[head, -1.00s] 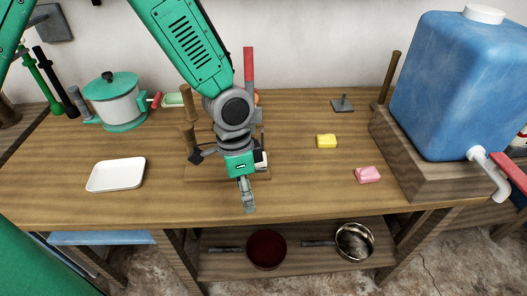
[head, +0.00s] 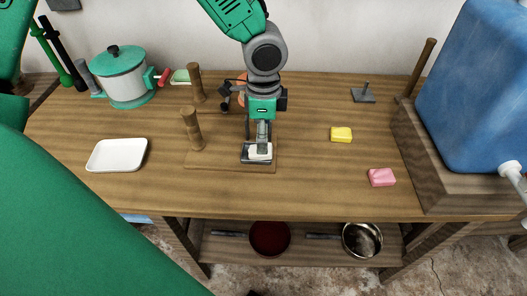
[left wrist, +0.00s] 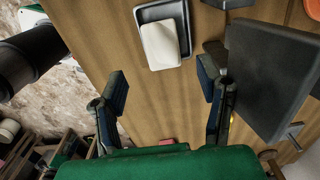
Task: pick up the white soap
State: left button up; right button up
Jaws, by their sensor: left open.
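The white soap (head: 260,153) lies in a small dark dish (head: 245,158) on a board on the wooden table. In the left wrist view the soap (left wrist: 161,45) sits at the top, in its dark dish (left wrist: 149,13), beyond my fingertips. My left gripper (head: 263,138) points down over the dish in the head view and hides part of the soap. In the left wrist view my left gripper (left wrist: 165,92) is open, with nothing between its fingers. My right gripper is in neither view.
A white tray (head: 116,155) lies left, a yellow block (head: 341,135) and a pink block (head: 381,177) right. A blue water tank (head: 475,90) stands far right. The table front is clear.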

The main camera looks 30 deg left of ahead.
pick_arm(q)
jog(key=f, duration=0.2)
jog(key=a+f, duration=0.1)
jog(key=f, duration=0.2)
jog(key=shift+a+b, duration=0.1)
jog(key=shift+b, duration=0.3)
jog(key=shift+w+f, duration=0.1)
jog(key=shift+f, duration=0.2)
jog(key=shift+d+r, duration=0.1)
jog(key=shift+d, duration=0.15)
jog(key=shift+c, duration=1.2)
jog(key=shift+d, duration=0.1)
jog(key=c, duration=1)
jog(key=shift+c, duration=0.6)
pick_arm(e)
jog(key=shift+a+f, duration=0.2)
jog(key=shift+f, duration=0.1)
